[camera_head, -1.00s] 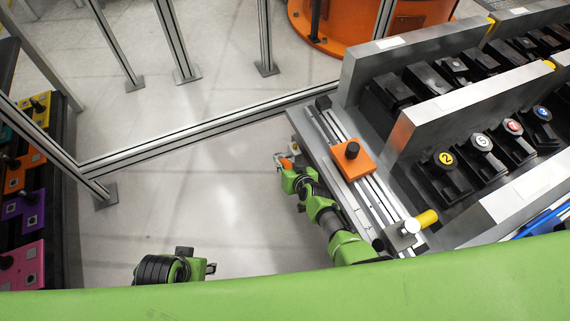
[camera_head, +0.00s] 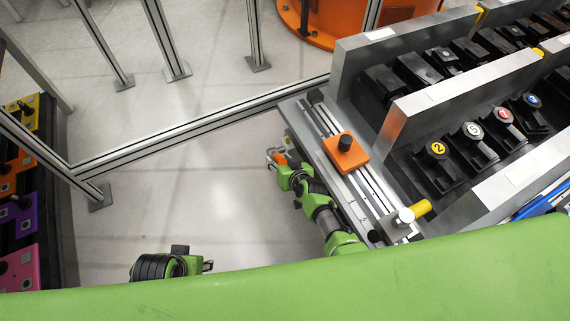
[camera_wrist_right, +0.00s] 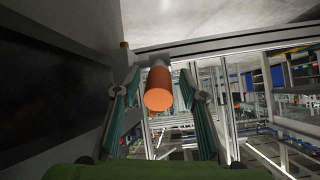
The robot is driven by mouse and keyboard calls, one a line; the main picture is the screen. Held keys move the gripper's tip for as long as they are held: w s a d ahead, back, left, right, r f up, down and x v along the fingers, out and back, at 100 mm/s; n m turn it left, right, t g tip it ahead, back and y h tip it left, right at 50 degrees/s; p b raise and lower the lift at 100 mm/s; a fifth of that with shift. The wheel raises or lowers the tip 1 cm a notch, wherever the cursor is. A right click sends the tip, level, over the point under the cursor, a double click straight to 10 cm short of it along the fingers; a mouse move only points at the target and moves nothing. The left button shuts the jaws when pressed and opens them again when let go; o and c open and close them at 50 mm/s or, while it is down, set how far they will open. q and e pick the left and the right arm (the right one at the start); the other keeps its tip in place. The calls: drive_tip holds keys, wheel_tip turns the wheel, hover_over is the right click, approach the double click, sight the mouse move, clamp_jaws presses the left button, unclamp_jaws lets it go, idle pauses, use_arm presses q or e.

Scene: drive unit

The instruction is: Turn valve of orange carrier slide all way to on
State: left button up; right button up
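The orange carrier (camera_head: 346,152) with a black knob sits on the metal rail of the grey bench (camera_head: 298,122). A valve with an orange handle shows in the right wrist view as an orange cylinder (camera_wrist_right: 158,90) on a grey fitting, its round end facing the camera. My right gripper (camera_wrist_right: 160,84) is open, with one finger on each side of the handle and gaps visible. In the head view my right gripper (camera_head: 277,157) is beside the bench's left edge, with a bit of orange at its tip. My left gripper (camera_head: 207,266) is low at left, its fingers unclear.
A yellow handle (camera_head: 421,207) is at the rail's near end. Numbered black holders (camera_head: 438,165) stand between grey walls at right. A metal frame bar (camera_head: 200,127) crosses the floor. Coloured plates (camera_head: 18,210) lie at far left. The floor between is clear.

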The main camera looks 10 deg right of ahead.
drive_tip(key=shift+v, duration=3.05)
drive_tip(key=shift+w, duration=0.1)
drive_tip(key=shift+c, duration=0.4)
